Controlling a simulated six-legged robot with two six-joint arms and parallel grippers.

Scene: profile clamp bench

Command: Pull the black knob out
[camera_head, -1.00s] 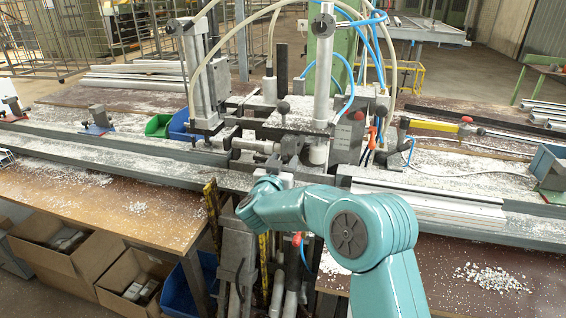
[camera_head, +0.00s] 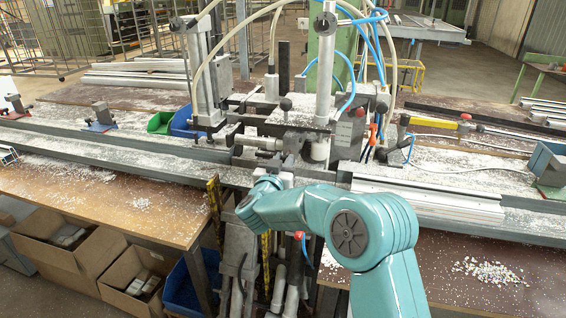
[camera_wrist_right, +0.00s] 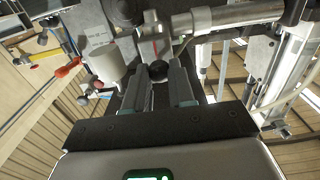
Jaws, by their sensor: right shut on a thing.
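The black knob (camera_wrist_right: 158,71) is a small round ball in the right wrist view, on the front of the clamp fixture. My right gripper (camera_wrist_right: 158,82) has its two grey fingers on either side of the knob and is shut on it. In the head view my teal right arm (camera_head: 330,222) reaches to the fixture's front. There the knob and the fingertips are hidden or too small to make out. My left gripper is in neither view.
The clamp fixture (camera_head: 300,118) has upright cylinders and looping hoses. Silver profiles (camera_head: 430,204) lie to its right. A yellow-handled tool (camera_head: 430,122) lies farther back. Cardboard boxes (camera_head: 65,236) stand below the front edge. Chips litter the bench.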

